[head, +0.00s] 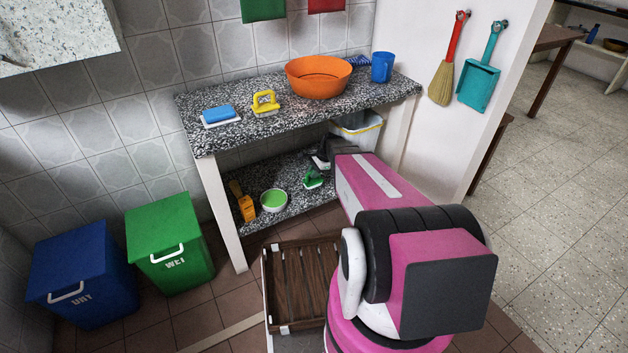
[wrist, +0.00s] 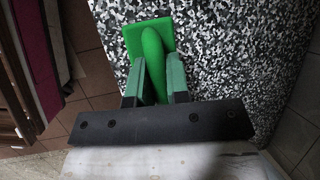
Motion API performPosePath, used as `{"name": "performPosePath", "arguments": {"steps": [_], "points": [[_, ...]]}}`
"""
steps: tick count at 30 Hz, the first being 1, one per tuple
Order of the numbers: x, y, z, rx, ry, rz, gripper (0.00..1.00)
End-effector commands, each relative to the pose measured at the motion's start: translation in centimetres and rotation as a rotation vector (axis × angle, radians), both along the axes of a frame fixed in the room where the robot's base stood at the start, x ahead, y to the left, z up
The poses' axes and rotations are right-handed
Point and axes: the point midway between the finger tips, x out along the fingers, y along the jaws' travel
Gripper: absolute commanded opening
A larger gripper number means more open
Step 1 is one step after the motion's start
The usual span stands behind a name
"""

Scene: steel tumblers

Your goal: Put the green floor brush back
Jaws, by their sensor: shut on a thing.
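The green floor brush (head: 313,180) is at the lower speckled shelf (head: 298,202) under the counter, right of a green bowl. In the wrist view the brush (wrist: 148,38) shows a flat green base with a rounded green handle. My gripper (wrist: 153,76) is shut on that handle, with one finger on each side. In the head view my gripper (head: 321,159) is dark and partly hidden by my pink arm. I cannot tell whether the brush base touches the shelf.
An orange-yellow tool (head: 243,203) and the green bowl (head: 273,200) stand on the lower shelf. The counter (head: 300,119) and its white leg (head: 221,215) are close by. A white bin (head: 358,132) stands behind my arm. A slatted wooden crate (head: 300,285) is in front.

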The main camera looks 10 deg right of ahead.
Motion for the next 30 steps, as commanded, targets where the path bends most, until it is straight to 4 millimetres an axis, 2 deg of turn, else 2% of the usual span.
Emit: {"name": "performPosePath", "arguments": {"steps": [5,12,23,24,26,27,30], "points": [[0.2,-0.2,-0.9,0.001,0.001,0.001,0.00],[0.2,-0.1,-4.0,0.001,0.001,0.001,0.00],[0.1,-0.1,-4.4,0.000,0.000,0.001,0.00],[0.1,-0.1,-4.4,0.000,0.000,0.001,0.20],[0.1,-0.1,-4.4,0.000,0.000,0.001,0.39],[0.1,-0.1,-4.4,0.000,0.000,0.001,0.42],[0.1,-0.1,-4.4,0.000,0.000,0.001,0.42]]}}
